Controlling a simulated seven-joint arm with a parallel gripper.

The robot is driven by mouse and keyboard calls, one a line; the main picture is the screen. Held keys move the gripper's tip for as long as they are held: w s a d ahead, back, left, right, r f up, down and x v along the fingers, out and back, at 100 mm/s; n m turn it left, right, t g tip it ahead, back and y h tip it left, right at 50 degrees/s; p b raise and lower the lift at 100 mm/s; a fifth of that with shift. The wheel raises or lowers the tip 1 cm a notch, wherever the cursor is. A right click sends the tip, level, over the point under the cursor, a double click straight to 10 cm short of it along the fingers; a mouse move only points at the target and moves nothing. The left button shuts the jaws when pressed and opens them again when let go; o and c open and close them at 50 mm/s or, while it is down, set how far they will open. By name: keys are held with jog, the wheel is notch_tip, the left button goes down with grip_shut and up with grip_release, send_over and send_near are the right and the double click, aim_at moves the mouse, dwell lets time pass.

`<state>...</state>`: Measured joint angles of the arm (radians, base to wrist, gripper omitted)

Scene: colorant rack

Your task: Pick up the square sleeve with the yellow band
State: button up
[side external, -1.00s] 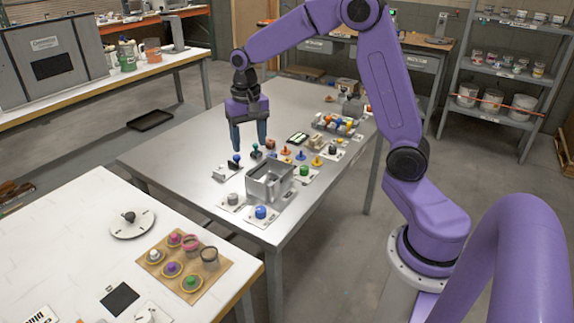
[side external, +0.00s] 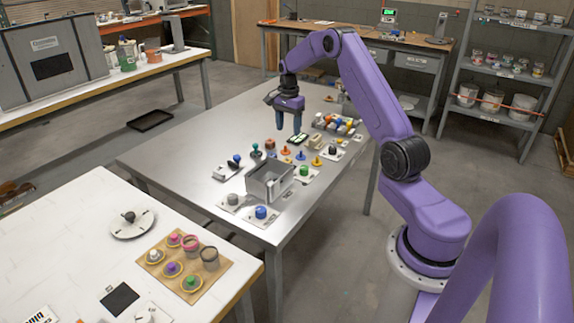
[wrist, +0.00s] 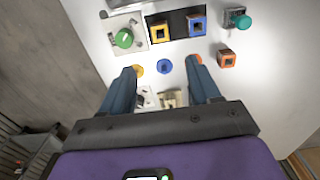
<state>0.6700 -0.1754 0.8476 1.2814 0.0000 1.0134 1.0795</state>
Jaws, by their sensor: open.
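The square sleeve with the yellow band (wrist: 159,32) is near the top of the wrist view. An orange square sleeve (wrist: 226,58) stands apart to the lower right. My gripper (wrist: 162,69) is open and empty, its two blue fingers apart. The yellow-banded sleeve lies ahead of the fingertips, not between them. In the side view my gripper (side external: 289,130) hangs above the far middle of the table. I cannot make out the yellow-banded sleeve clearly there.
A grey open bin (side external: 270,186) stands near the table's front. A green knob on a plate (wrist: 123,38) is left of the sleeve; a teal-topped piece (wrist: 240,20) is at right. Low yellow, blue (wrist: 164,66) and orange pieces lie near the fingertips. The table's left part (side external: 190,150) is clear.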

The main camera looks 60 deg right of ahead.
send_over(287, 160)
jog(key=f, duration=0.8)
jog(key=shift+s+a+f, duration=0.1)
jog(key=shift+s+f, duration=0.2)
jog(key=shift+f, duration=0.1)
jog(key=shift+a+f, duration=0.15)
jog(key=shift+f, duration=1.15)
jog(key=shift+a+f, duration=0.15)
jog(key=shift+f, duration=1.15)
jog(key=c, duration=1)
